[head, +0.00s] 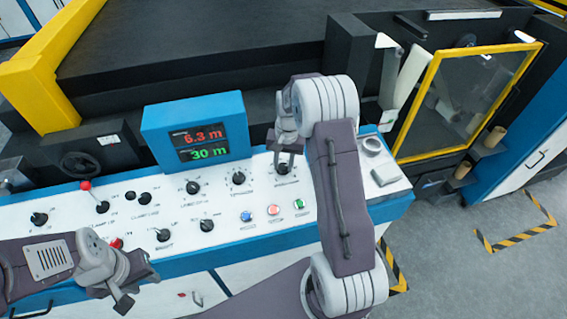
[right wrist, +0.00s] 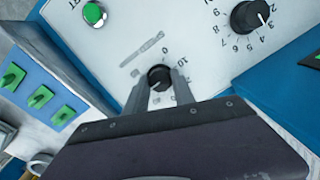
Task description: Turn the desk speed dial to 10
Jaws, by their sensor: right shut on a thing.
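In the right wrist view, a small black dial (right wrist: 159,77) sits on the white panel with numbers around it, "10" readable at its upper right. My right gripper (right wrist: 160,91) is shut on this dial, one finger on each side. A light mark on the knob seems to point to the lower left; the fingers hide part of the scale. In the head view the dial (head: 283,168) is just below my right gripper (head: 285,148), and its label is too small to read. My left gripper (head: 138,290) is open and empty in front of the desk's near edge.
A blue display box (head: 196,130) reads 6.3 m in red and 30 m in green. Several other dials, blue, red and green buttons (head: 273,209) and a red-knobbed lever (head: 86,186) are on the desk. A yellow-framed guard door (head: 470,100) stands at the right.

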